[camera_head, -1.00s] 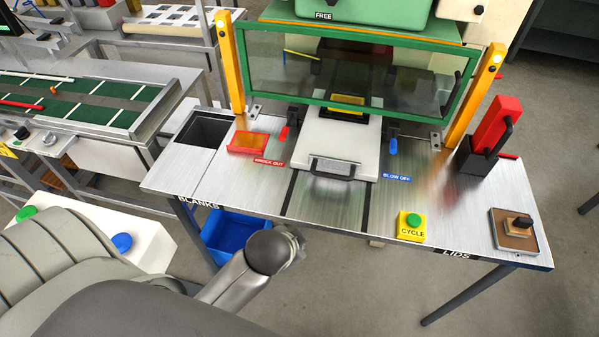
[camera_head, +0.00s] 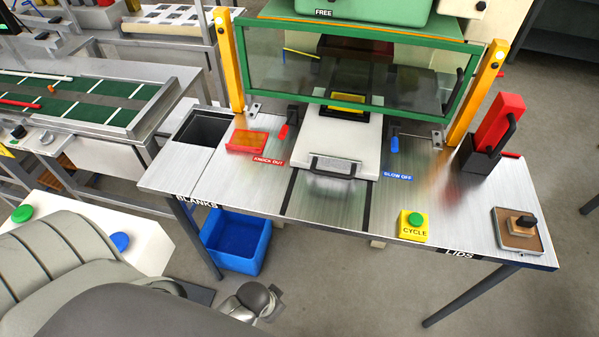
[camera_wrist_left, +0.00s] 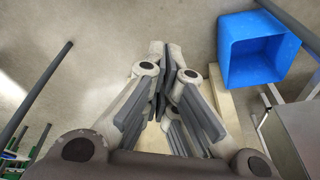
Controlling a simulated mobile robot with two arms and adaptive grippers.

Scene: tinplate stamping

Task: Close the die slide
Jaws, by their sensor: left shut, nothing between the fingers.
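The die slide (camera_head: 335,140) is a pale plate with a dark bar handle (camera_head: 333,167) at its front edge. It sticks out on the bench in front of the green-framed guard (camera_head: 350,70). A dark die with a yellow piece (camera_head: 347,101) sits at its rear, partly seen through the guard. My left gripper (camera_wrist_left: 163,75) is shut and empty in the left wrist view, over bare floor. In the head view, part of my left arm end shows below the bench's front edge, well apart from the slide handle. My right gripper is not in view.
A red lever (camera_head: 283,130) and a blue lever (camera_head: 394,144) flank the slide. A yellow cycle box (camera_head: 413,225) with a green button stands at the front right. A blue bin (camera_head: 237,242) is on the floor below the bench; it also shows in the wrist view (camera_wrist_left: 257,50).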

